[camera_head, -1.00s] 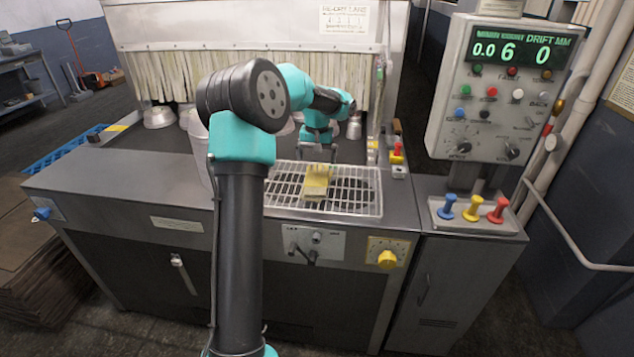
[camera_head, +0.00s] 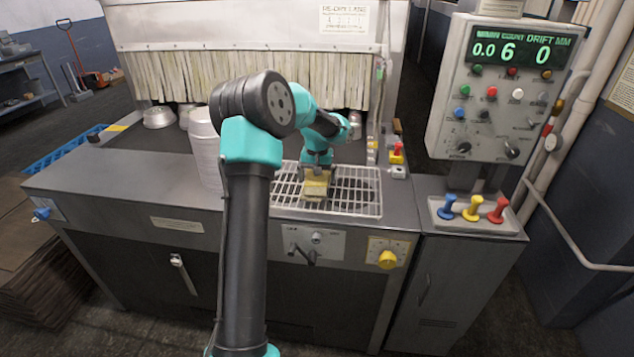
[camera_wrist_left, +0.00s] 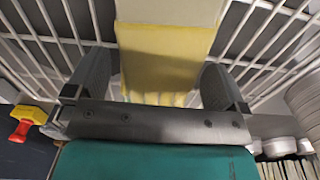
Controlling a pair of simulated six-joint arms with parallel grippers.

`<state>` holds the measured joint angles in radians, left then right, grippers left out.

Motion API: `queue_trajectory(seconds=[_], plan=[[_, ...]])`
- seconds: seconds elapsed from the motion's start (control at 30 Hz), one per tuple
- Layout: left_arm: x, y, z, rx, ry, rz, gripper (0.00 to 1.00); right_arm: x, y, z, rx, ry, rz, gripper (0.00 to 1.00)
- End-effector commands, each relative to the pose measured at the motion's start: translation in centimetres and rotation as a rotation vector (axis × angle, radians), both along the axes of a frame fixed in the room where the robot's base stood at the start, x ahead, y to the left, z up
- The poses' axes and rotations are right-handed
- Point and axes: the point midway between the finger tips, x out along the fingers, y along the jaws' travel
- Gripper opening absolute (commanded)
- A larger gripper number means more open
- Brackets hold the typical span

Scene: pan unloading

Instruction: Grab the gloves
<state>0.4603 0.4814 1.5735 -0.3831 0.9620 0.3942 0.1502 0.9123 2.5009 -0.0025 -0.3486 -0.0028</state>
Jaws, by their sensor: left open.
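The gloves (camera_head: 315,188) show as a yellow, block-like bundle lying on a white wire rack (camera_head: 362,200) at the front of the machine. My left gripper (camera_head: 316,174) is open and low over the rack, at the gloves' far end. In the left wrist view the yellow gloves (camera_wrist_left: 165,50) lie between the two dark, spread fingers of my left gripper (camera_wrist_left: 155,82). A gap shows beside the left finger; contact at the right finger is unclear. My right gripper is not in view.
A stack of metal pans (camera_head: 207,150) stands left of the rack. A strip curtain (camera_head: 220,75) hangs behind. A red button on a yellow box (camera_head: 397,152) sits right of the rack. A control panel (camera_head: 505,90) and coloured levers (camera_head: 472,208) are farther right.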

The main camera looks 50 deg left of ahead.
Motion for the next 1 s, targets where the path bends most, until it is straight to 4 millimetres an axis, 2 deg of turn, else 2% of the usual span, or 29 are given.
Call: queue_trajectory(seconds=[0.17,0.6,0.97,1.0], plan=[[-0.03,0.02,-1.24,0.000,-0.002,0.000,1.00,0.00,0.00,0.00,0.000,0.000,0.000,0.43],[-0.01,0.01,-1.24,0.000,-0.002,0.000,1.00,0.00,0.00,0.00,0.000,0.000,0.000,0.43],[-0.01,0.01,-1.22,0.000,-0.002,0.000,0.67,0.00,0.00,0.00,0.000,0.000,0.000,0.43],[0.00,0.02,-1.21,0.000,-0.002,0.000,0.66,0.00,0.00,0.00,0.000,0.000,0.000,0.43]])
